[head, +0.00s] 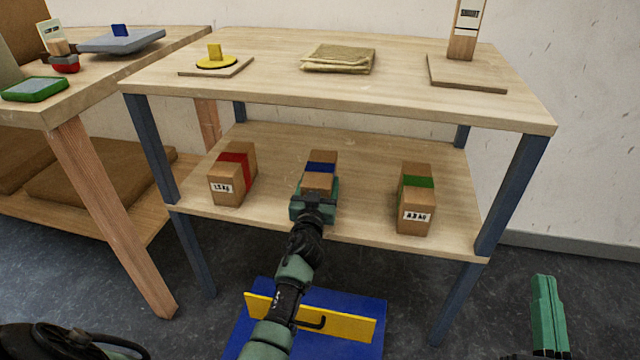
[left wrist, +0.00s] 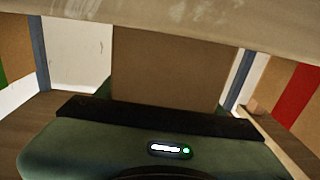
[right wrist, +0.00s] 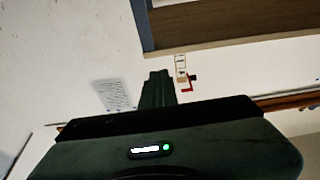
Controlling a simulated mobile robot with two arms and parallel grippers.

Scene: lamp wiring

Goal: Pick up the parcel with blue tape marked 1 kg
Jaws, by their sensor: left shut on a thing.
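The parcel with blue tape (head: 321,168) is a brown box in the middle of the lower shelf, between two other parcels. My left gripper (head: 315,200) reaches in from the front and is shut on it. The gripper covers its front face, so no weight label shows. In the left wrist view the parcel's plain brown face (left wrist: 165,70) stands close before the palm. I cannot tell whether it touches the shelf. My right gripper (head: 548,312) is at the lower right, away from the shelves, its fingers together and empty. The fingers also show in the right wrist view (right wrist: 157,90).
A red-taped parcel (head: 233,173) stands left and a green-taped parcel (head: 416,198) right on the lower shelf (head: 370,150). The upper shelf (head: 400,90) overhangs, holding a folded cloth (head: 338,58).

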